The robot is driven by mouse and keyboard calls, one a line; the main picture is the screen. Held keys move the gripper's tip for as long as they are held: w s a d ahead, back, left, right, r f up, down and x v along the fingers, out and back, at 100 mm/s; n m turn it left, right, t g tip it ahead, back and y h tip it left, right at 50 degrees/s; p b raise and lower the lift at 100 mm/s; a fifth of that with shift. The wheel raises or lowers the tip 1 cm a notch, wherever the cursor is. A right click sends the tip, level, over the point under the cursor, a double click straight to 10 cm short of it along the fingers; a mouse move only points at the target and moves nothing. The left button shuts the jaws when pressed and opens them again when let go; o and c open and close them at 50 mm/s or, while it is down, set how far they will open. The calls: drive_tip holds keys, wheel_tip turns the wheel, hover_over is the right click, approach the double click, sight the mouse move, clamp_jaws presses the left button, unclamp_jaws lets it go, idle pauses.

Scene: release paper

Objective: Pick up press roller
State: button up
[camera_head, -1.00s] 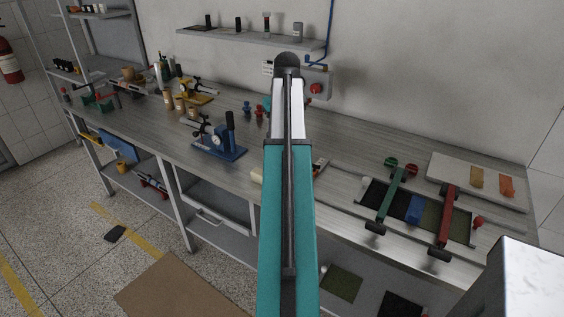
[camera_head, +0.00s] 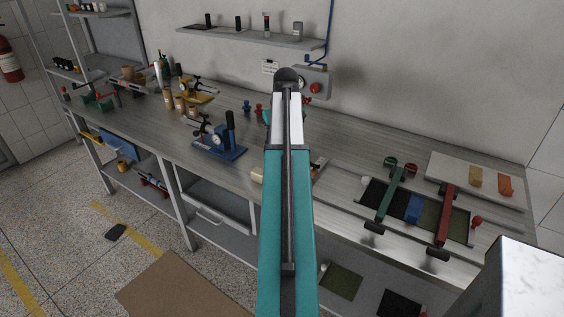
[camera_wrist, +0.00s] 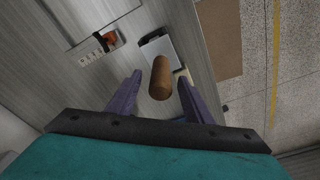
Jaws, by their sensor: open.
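A brown cylinder (camera_wrist: 161,78), which looks like the press roller, shows in the wrist view over the grey worktop. A pale block with a dark edge lies close by its upper end. My gripper (camera_wrist: 160,75) is open, with one purple finger on each side of the cylinder and gaps to both. I cannot tell how far the fingertips are above the worktop. In the head view my teal arm hides the gripper and the cylinder.
The long workbench (camera_head: 340,165) carries a blue stand with a gauge (camera_head: 219,142) to the left and a green-and-red framed fixture (camera_head: 415,208) to the right. A small cream block (camera_head: 257,175) lies left of my arm. A shelf (camera_head: 250,38) hangs behind.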

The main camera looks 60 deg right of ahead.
drive_tip(key=shift+w+f+p, duration=0.15)
drive_tip(key=shift+f+p, duration=0.45)
drive_tip(key=shift+f, duration=1.5)
clamp_jaws()
